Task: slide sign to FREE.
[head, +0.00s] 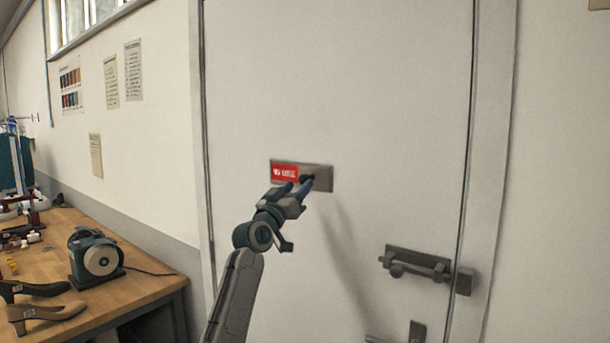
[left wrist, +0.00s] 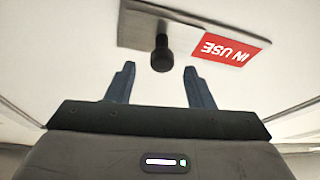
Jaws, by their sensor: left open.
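The sign (head: 318,171) is a grey-brown plate on the white door, with a red panel reading IN USE (head: 285,172) at its left part. The red panel also shows in the left wrist view (left wrist: 228,48), upside down. A dark knob (left wrist: 162,54) sticks out of the plate beside the red panel. My left gripper (head: 298,186) is open at the sign. In the left wrist view, its two blue fingertips (left wrist: 160,78) point toward the knob, one on each side of it, with gaps to both. My right gripper is not in view.
A door bolt (head: 418,263) and a handle (head: 415,332) sit low on the right of the door (head: 390,110). A wooden workbench (head: 150,285) with a grinder (head: 95,257) and shoes stands at the left. The door around the sign is bare.

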